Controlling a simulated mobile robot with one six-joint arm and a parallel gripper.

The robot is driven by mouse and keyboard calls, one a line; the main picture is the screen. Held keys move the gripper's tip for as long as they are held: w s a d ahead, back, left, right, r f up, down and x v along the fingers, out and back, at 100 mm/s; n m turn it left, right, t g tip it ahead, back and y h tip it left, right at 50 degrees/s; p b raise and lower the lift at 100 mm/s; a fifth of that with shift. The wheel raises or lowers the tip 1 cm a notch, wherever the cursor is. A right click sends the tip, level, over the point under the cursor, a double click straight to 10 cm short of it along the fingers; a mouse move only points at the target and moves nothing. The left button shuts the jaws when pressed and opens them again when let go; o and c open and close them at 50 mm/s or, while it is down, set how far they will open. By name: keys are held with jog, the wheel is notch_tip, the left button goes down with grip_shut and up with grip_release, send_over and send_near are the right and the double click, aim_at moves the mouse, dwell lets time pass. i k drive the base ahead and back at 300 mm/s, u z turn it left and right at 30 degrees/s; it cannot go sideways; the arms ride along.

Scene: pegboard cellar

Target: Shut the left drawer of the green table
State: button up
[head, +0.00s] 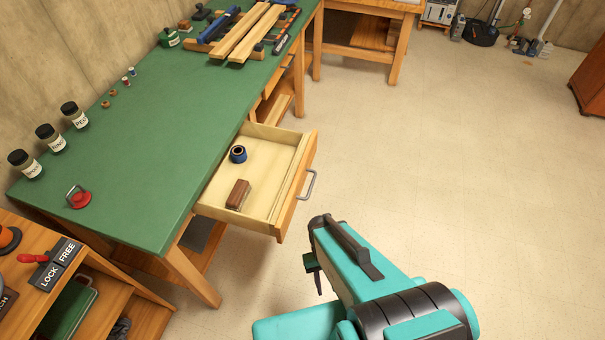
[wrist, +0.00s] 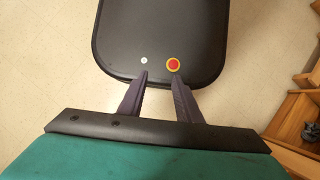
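The green table (head: 150,140) stands along the wall at the left. Its drawer (head: 290,190) is pulled out to the right over the floor, with a grey metal handle (head: 307,185) on its front. A dark blue ring-shaped item (head: 238,154) and a brown block (head: 237,194) lie in the drawer. My gripper (wrist: 160,76) points down, fingers apart with nothing between them. In the head view it is partly hidden by my arm, in front of and below the drawer, apart from it. The drawer is not visible in the wrist view.
Labelled jars (head: 50,138) and a red-based item (head: 78,197) stand on the table; wooden boards (head: 250,32) lie at its far end. A wooden shelf unit (head: 140,313) is at lower left. The floor (head: 450,170) right of the drawer is clear.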

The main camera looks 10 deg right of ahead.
aim_at(277, 168)
jog(key=u, duration=0.05)
jog(key=k, duration=0.9)
jog(key=u, duration=0.85)
